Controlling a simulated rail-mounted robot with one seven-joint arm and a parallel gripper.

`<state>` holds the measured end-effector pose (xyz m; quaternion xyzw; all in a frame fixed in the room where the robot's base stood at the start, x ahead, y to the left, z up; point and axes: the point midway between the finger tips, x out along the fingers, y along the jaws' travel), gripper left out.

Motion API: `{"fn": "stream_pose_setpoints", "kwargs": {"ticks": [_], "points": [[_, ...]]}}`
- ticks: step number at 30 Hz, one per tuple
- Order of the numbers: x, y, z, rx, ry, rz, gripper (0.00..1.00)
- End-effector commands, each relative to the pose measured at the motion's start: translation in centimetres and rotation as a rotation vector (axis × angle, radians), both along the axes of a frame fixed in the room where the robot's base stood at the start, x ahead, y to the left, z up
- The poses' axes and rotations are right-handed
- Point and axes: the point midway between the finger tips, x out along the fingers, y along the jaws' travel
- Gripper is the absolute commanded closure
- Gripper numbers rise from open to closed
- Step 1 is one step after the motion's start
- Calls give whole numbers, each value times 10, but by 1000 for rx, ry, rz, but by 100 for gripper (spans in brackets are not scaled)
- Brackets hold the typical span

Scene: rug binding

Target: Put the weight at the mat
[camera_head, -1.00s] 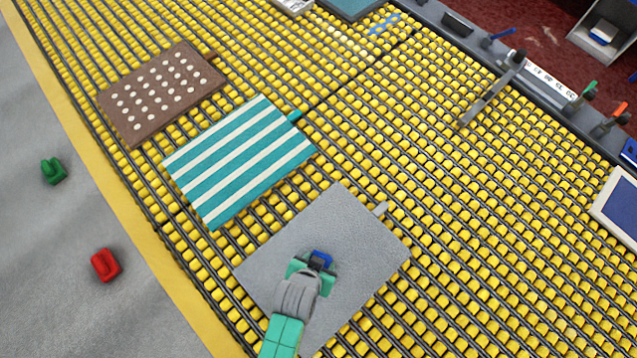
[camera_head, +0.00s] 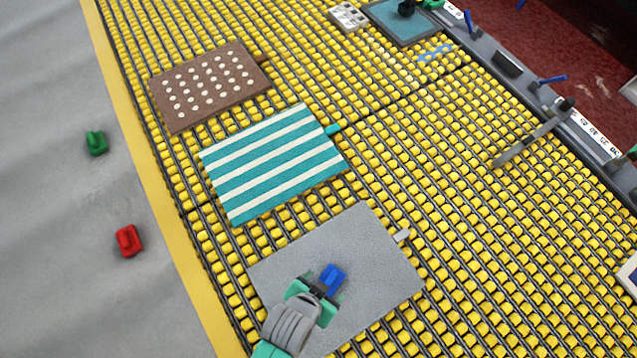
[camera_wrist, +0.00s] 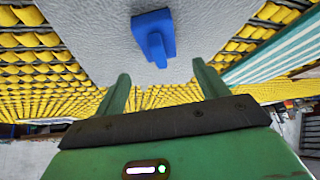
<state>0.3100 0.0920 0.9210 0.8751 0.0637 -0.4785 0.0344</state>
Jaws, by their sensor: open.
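A blue weight (camera_head: 332,279) stands on the grey mat (camera_head: 365,240), and it also shows in the wrist view (camera_wrist: 154,36). My gripper (camera_head: 318,284) is open just beside the blue weight, on its lower-left side in the head view. In the wrist view its two green fingers (camera_wrist: 158,90) are apart with nothing between them, and the weight is beyond the fingertips. A red weight (camera_head: 129,241) and a green weight (camera_head: 96,143) rest on the grey surface at the left. A teal-and-white striped mat (camera_head: 272,165) and a brown dotted mat (camera_head: 210,87) lie farther up.
The mats lie on a bed of yellow rollers (camera_head: 420,150) with dark rails. A grey bar (camera_head: 530,140) reaches over the rollers at the right. A teal mat (camera_head: 403,22) with a dark object on it and a white block (camera_head: 348,17) are at the top.

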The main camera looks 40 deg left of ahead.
Motion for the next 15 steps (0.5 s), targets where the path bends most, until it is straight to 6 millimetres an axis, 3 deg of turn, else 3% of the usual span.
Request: {"fn": "stream_pose_setpoints", "kwargs": {"ticks": [6,15], "points": [[-19,-3,31,1,-1,-1,28],[-23,-4,36,-1,0,-1,28]]}}
